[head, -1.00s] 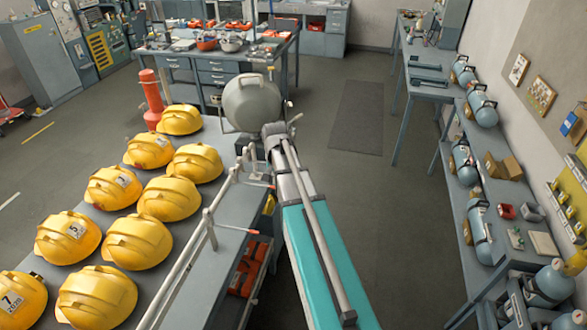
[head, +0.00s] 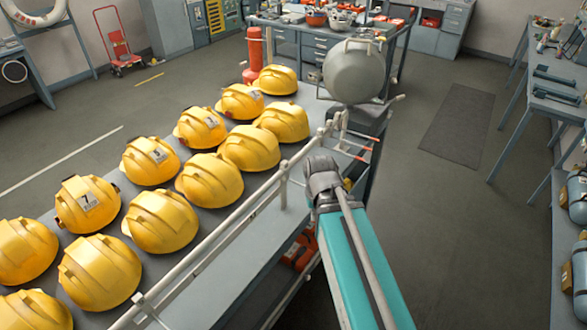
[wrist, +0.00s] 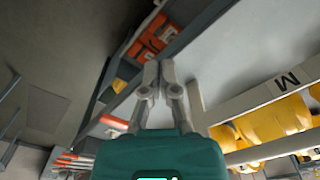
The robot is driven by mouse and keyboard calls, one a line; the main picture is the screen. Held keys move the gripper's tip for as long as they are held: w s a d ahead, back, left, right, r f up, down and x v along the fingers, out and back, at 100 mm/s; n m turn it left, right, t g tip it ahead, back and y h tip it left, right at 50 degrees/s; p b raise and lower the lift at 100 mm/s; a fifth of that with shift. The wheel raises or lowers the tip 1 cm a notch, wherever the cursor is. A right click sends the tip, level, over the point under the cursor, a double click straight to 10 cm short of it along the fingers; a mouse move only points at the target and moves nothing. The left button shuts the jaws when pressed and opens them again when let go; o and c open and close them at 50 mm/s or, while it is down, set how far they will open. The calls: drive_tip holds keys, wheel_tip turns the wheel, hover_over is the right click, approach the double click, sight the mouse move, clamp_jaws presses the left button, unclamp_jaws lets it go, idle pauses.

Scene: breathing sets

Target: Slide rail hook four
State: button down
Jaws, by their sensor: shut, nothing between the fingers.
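A pale rail (head: 245,220) runs along the edge of the helmet table. Thin hooks with orange-red tips (head: 366,157) stick out from its far end, just beyond and right of my arm's grey end joint. I cannot tell which hook is number four. In the wrist view several orange-tipped hooks (wrist: 75,160) show at the lower left, apart from my fingers. My gripper (wrist: 158,66) is shut and empty, its fingertips together over the grey table side. The fingers are hidden in the head view. The rail also crosses the right of the wrist view (wrist: 250,100).
Rows of yellow helmets (head: 210,180) fill the table left of the rail. A round grey vessel (head: 352,72) stands at the table's far end, close to the hooks. Orange items (wrist: 150,40) sit on a shelf beneath the table. The floor to the right is open.

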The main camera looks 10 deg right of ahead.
wheel_tip(320, 180, down, 8)
drive_tip(key=s+b, duration=0.1)
drive_tip(key=b, duration=0.6)
drive_tip(key=shift+s+a+f, duration=0.15)
drive_tip(key=shift+s+f, duration=0.05)
drive_tip(key=shift+a, duration=0.1)
